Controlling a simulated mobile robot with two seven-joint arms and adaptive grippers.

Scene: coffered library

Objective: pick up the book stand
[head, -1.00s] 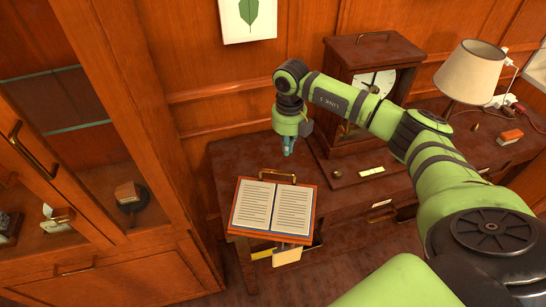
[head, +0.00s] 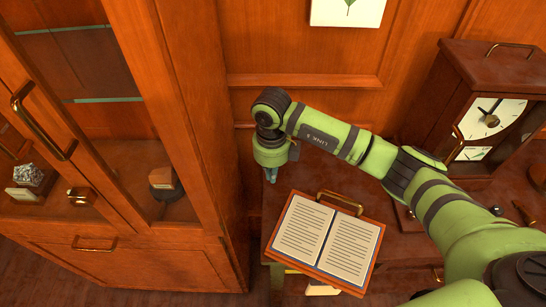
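The book stand (head: 368,262) is a tilted wooden board with a brass handle at its top edge. An open book with printed pages (head: 328,238) lies on it. The stand is on the dark wooden desk (head: 283,196), near its left end. My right gripper (head: 271,176) points down just beyond the stand's upper left corner, apart from the brass handle. Its fingers are small and partly hidden by the wrist, so I cannot tell how far they are open. My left gripper is not in view.
A wooden clock (head: 481,110) with a white dial stands on the desk at the right. A glass-fronted cabinet (head: 150,110) with brass handles rises close on the left. A wood-panelled wall (head: 300,50) with a framed leaf print (head: 347,10) is behind.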

